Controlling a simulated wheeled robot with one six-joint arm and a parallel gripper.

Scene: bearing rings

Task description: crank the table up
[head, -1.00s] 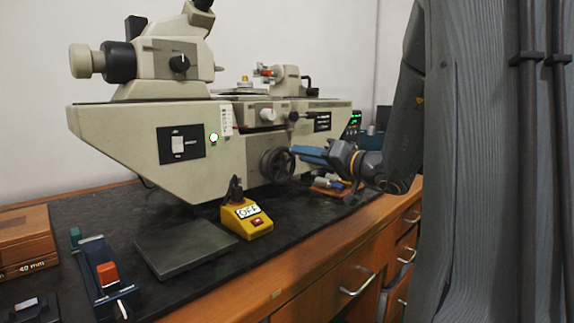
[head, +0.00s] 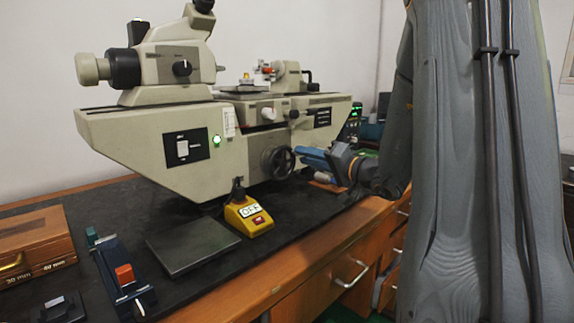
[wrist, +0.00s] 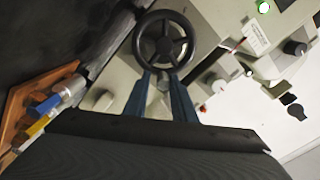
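The grey-beige machine (head: 235,160) stands on the bench, with a small flat table (head: 243,94) at its top middle. A black handwheel (head: 277,162) sits low on its front; it also shows in the wrist view (wrist: 164,40). A short crank knob (wrist: 163,82) stands out from the wheel's rim on the gripper side. My gripper (head: 304,156) has blue fingers and reaches the wheel from the right. In the wrist view the fingers (wrist: 161,86) are apart, one on each side of the knob. Contact with the knob cannot be made out.
A yellow OFF box (head: 247,215), a dark flat plate (head: 192,246), a blue device with a red block (head: 124,276) and a wooden box (head: 35,243) are on the bench to the left. A small orange tray with tools (wrist: 35,110) lies beside my gripper.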

